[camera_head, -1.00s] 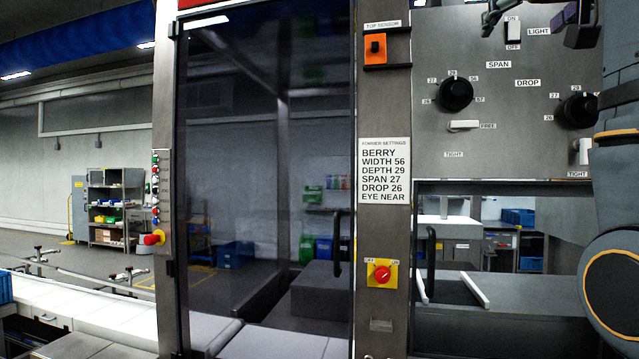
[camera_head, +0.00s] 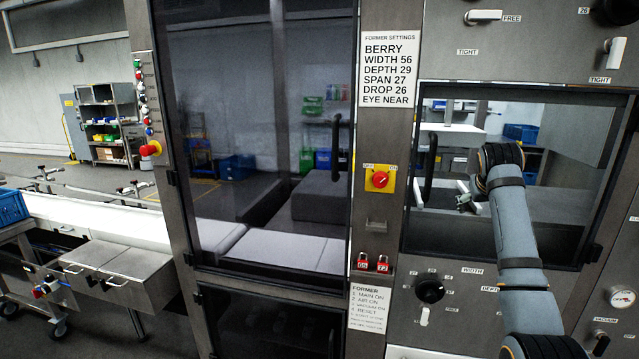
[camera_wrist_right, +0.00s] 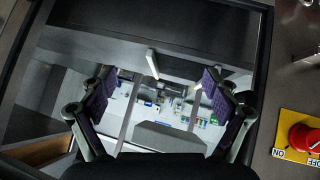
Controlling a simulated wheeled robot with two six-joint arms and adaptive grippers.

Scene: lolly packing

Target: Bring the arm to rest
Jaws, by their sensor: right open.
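My right arm (camera_head: 518,225) rises from the bottom right of the head view, and its wrist is in front of the lower window of the machine. My right gripper (camera_head: 466,198) points left there, near the dark vertical handle, and looks small and partly hidden by the wrist. In the right wrist view the right gripper (camera_wrist_right: 156,90) is open, its two purple-padded fingers wide apart with nothing between them. Through the window behind them I see rails and a room. My left gripper is in neither view.
A red knob on a yellow plate (camera_head: 379,179) is left of the arm; it also shows in the right wrist view (camera_wrist_right: 303,138). A black dial (camera_head: 430,290) and a gauge (camera_head: 622,298) are on the panel below. A tall glass door (camera_head: 260,130) stands left.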

